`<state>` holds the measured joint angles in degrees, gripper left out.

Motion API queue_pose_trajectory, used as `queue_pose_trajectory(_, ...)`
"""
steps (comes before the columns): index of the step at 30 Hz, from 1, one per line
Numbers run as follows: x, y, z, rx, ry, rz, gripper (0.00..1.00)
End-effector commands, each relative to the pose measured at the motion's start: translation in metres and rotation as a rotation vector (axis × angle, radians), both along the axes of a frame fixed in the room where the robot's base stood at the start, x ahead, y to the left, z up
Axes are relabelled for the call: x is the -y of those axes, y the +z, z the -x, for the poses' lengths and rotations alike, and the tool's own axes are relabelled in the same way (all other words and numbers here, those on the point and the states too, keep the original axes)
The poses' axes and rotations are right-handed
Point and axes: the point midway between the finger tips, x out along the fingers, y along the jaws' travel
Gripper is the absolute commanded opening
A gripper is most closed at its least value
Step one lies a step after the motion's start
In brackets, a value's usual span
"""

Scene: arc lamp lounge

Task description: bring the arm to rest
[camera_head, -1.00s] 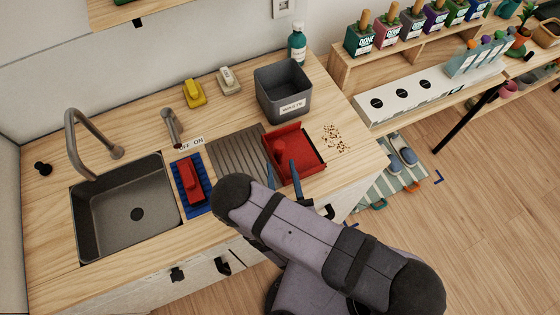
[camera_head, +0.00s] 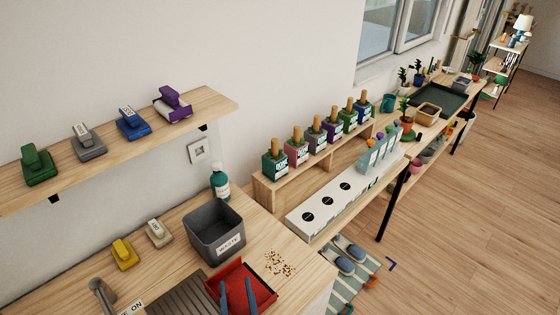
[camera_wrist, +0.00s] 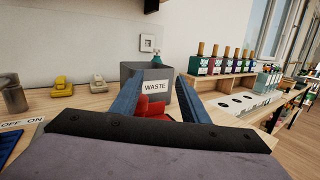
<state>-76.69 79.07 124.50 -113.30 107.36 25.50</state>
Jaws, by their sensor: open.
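My gripper (camera_wrist: 160,100) is open, its two blue fingers spread apart with nothing between them. In the head view only the blue fingertips (camera_head: 238,297) show at the bottom edge, in front of a red dustpan (camera_head: 262,283); the rest of my arm is out of that picture. In the wrist view red parts (camera_wrist: 150,107) show beyond and between the fingers, below the grey waste bin (camera_wrist: 158,83). I cannot tell whether the fingers touch anything.
Brown crumbs (camera_head: 279,264) lie right of the dustpan. The floor (camera_head: 460,230) at right is clear.

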Motion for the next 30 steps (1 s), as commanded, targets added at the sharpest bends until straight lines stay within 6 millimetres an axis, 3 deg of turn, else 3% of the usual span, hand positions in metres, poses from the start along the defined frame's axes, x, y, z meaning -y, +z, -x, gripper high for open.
queue_pose_trajectory(3, 0.056, 0.023, -0.037, -0.001, -0.273, -0.030, 0.41)
queue_pose_trajectory(8, 0.154, 0.051, -0.059, -0.039, -0.706, -0.111, 0.41)
queue_pose_trajectory(12, 0.245, 0.064, -0.040, -0.110, -1.121, -0.247, 0.41)
queue_pose_trajectory(16, 0.306, 0.061, 0.004, -0.197, -1.478, -0.432, 0.41)
queue_pose_trajectory(19, 0.331, 0.053, 0.043, -0.269, -1.723, -0.619, 0.41)
queue_pose_trajectory(22, 0.337, 0.041, 0.078, -0.340, -1.935, -0.849, 0.41)
queue_pose_trajectory(26, 0.323, 0.026, 0.108, -0.414, -2.140, -1.216, 0.41)
queue_pose_trajectory(30, 0.297, 0.019, 0.111, -0.453, -2.244, -1.652, 0.41)
